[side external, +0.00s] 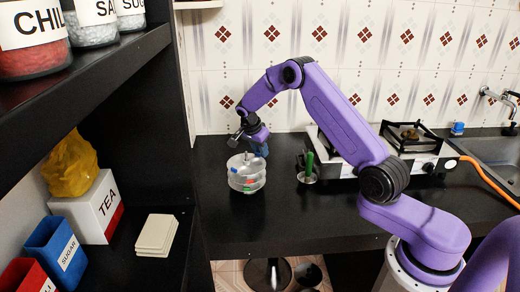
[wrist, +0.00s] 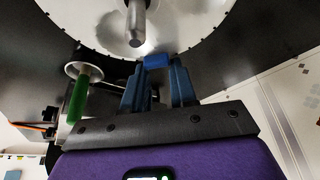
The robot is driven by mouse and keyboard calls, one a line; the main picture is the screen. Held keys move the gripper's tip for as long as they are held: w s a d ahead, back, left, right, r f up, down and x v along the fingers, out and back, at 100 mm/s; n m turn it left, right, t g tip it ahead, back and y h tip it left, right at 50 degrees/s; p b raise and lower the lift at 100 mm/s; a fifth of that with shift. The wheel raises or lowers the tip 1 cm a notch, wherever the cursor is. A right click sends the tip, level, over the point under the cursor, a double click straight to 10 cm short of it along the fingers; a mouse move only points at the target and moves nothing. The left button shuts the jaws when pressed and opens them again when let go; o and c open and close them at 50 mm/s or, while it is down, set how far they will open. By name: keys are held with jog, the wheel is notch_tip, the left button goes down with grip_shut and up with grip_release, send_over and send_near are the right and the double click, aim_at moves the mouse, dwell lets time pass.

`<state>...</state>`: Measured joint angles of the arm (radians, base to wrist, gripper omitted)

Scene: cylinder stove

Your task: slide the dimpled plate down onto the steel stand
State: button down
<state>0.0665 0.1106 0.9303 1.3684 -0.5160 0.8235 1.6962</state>
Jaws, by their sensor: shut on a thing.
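The dimpled plate (wrist: 190,30) is a round steel disc filling the top of the wrist view. A steel rod (wrist: 136,25) of the stand stands at its middle, pointing towards the camera; it looks as if it passes through the plate. My gripper (wrist: 155,68) is shut on a small blue tab (wrist: 156,62) at the plate's rim. In the side external view, my gripper (side external: 262,150) is at the upper right of the round steel stack (side external: 246,178), which shows blue, red and green tabs. The plate's exact height on the rod and the stand's base are hard to make out.
A green-handled steel utensil (side external: 309,168) stands right of the stack; it also shows in the wrist view (wrist: 79,97). Behind it are a gas stove (side external: 340,165) and an orange hose (side external: 478,172). A dark shelf (side external: 120,75) is at left. The counter (side external: 222,220) is clear in front.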

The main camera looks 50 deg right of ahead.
jog(key=shift+f, duration=0.3)
dwell(0.4)
jog(key=c, duration=0.8)
grip_release()
jog(key=shift+v, duration=8.75)
